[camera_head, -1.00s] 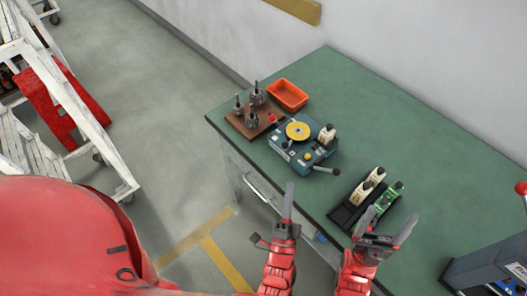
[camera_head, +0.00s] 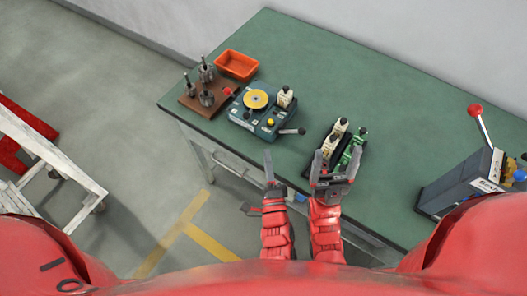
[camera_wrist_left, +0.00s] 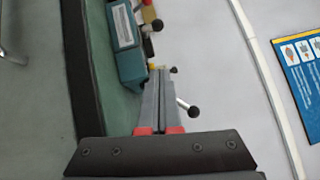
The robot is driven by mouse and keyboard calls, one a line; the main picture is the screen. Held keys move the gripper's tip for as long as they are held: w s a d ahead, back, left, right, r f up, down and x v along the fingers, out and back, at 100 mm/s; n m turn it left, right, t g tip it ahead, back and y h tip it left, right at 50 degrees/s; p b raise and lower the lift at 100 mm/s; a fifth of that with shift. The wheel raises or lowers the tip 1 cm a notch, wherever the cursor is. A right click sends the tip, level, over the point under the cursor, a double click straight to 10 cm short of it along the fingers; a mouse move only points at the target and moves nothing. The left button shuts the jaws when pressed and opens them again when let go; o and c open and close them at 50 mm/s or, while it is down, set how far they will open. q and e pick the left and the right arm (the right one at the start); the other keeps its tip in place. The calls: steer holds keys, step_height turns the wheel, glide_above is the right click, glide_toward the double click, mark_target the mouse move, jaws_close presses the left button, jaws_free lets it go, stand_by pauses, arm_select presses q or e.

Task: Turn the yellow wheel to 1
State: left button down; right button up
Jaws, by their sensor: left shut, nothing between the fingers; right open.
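The yellow wheel (camera_head: 256,99) is a round disc on top of a blue-grey winding machine (camera_head: 243,117) near the left end of the green table. The machine has a lever with a dark knob at its right, and a smaller yellow knob (camera_head: 270,122) at its front. My left gripper (camera_head: 268,158) is shut and empty, in front of the machine at the table's front edge, apart from it. In the left wrist view its closed fingers (camera_wrist_left: 158,88) point toward the machine (camera_wrist_left: 126,42). My right gripper (camera_head: 334,160) is open and empty, in front of the black tray.
A brown board (camera_head: 193,101) with several metal armatures and an orange bin (camera_head: 237,65) stand left of and behind the machine. A black tray (camera_head: 323,158) holds white and green parts. A grey box (camera_head: 460,185) with a red-knobbed lever is at right. The table's back middle is clear.

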arm_select(q)
steer(key=w+b, duration=0.1)
steer(key=w, duration=0.4)
steer(key=w+b, duration=0.1)
steer(key=w, duration=0.1)
steer(key=shift+w+a+r+b, duration=0.25)
steer(key=shift+a+r+b, duration=0.05)
steer(key=shift+r, duration=0.05)
steer(key=shift+w+a+r, duration=0.25)
steer(key=shift+w+a, duration=0.35)
steer(key=shift+w+a+r, duration=0.25)
steer(key=shift+w+a, duration=0.3)
steer(key=shift+a, duration=0.05)
steer(key=shift+w+a+r, duration=0.1)
steer(key=shift+w+a, duration=0.15)
steer(key=shift+a, duration=0.05)
